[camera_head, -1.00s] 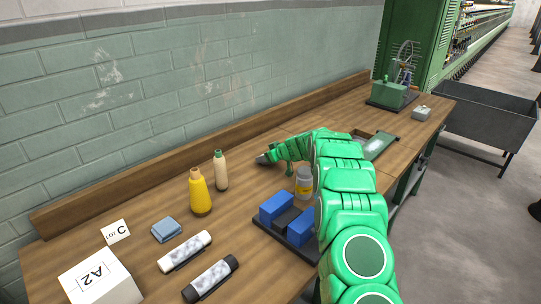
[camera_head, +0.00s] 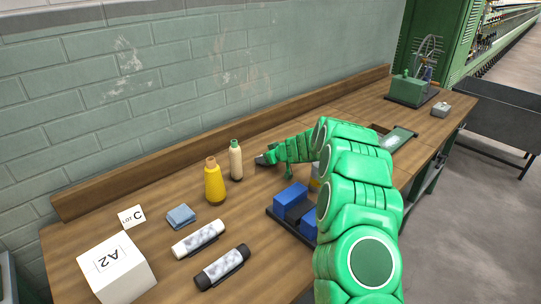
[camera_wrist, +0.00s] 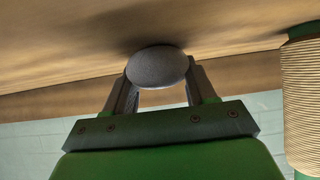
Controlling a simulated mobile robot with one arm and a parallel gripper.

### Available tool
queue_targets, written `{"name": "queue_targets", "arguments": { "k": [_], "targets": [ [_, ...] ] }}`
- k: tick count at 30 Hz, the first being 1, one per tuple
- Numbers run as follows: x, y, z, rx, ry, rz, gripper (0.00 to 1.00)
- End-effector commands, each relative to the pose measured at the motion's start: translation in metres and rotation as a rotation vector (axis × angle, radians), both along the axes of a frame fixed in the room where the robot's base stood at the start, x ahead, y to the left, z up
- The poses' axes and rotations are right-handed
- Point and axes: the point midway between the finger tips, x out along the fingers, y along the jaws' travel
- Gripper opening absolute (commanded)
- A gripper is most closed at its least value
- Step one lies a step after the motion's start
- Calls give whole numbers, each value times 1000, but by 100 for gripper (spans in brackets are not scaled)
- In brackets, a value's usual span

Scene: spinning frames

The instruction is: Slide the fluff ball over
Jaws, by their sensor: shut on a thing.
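In the wrist view the fluff ball (camera_wrist: 158,67) is a grey, smooth-looking oval between the two fingers of my gripper (camera_wrist: 158,80). The fingers are shut on it, and it is at or very near the wooden table top (camera_wrist: 60,35); I cannot tell whether it touches. In the head view my gripper (camera_head: 265,160) is low over the table, just right of the cream bobbin (camera_head: 236,160). The ball cannot be made out clearly there.
A yellow cone (camera_head: 214,182) stands left of the cream bobbin. A wound bobbin (camera_wrist: 303,100) is close at the right in the wrist view. A wooden ledge (camera_head: 130,180) runs along the wall.

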Motion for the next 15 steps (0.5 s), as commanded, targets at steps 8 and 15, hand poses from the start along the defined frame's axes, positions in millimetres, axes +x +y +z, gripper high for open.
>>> {"name": "queue_targets", "arguments": {
  "k": [8, 15],
  "targets": [
    [-17, 18, 1, 2, 0, 4, 27],
    [-24, 25, -1, 1, 1, 2, 27]
  ]
}}
